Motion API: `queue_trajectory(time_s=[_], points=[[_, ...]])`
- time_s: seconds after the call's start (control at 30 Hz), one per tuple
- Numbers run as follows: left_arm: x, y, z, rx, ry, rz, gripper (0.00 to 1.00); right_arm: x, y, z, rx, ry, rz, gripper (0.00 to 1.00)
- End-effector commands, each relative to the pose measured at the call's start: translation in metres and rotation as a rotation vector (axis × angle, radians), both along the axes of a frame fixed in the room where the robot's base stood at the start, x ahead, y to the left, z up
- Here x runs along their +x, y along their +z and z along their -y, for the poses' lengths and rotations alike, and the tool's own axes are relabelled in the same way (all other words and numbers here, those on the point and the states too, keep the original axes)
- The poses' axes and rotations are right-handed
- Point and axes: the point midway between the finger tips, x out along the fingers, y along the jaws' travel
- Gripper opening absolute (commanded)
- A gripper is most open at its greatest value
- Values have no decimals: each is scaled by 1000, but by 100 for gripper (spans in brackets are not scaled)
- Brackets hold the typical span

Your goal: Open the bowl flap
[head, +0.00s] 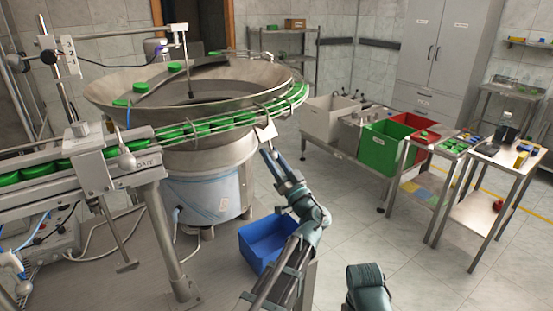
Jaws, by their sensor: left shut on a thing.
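The bowl flap (266,132) shows as a small pale plate at the right side of the feeder bowl, just below the guide rails. My left gripper (268,153) reaches up to it from below and is shut at its lower edge. The fingertips are small in the picture, so the exact grip is hard to make out. The wide steel feeder bowl (112,92) holds a few green caps (174,68). My right gripper is out of view.
A rail track with green caps (168,133) curves round the bowl to a chute marked "GATE" (128,178). A blue bin (262,243) stands below my left arm. White, green and red bins and small tables (518,160) stand at right. Floor between is clear.

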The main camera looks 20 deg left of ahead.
Motion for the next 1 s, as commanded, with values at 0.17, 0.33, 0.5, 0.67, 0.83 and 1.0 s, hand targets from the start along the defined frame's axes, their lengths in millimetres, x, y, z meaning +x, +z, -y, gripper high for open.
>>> queue_trajectory(time_s=[0.17,0.33,0.5,0.67,0.83,1.0], points=[[3,-3,-6,-3,1,-2,0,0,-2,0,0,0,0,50],[4,-3,-8,-3,1,-2,0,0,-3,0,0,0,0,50],[4,-3,-8,-3,1,-2,0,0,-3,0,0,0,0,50],[4,-3,-8,-3,1,-2,0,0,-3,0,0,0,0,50],[4,-3,-8,-3,1,-1,60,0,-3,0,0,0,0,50],[4,-3,-7,-2,1,-1,68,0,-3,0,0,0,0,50]])
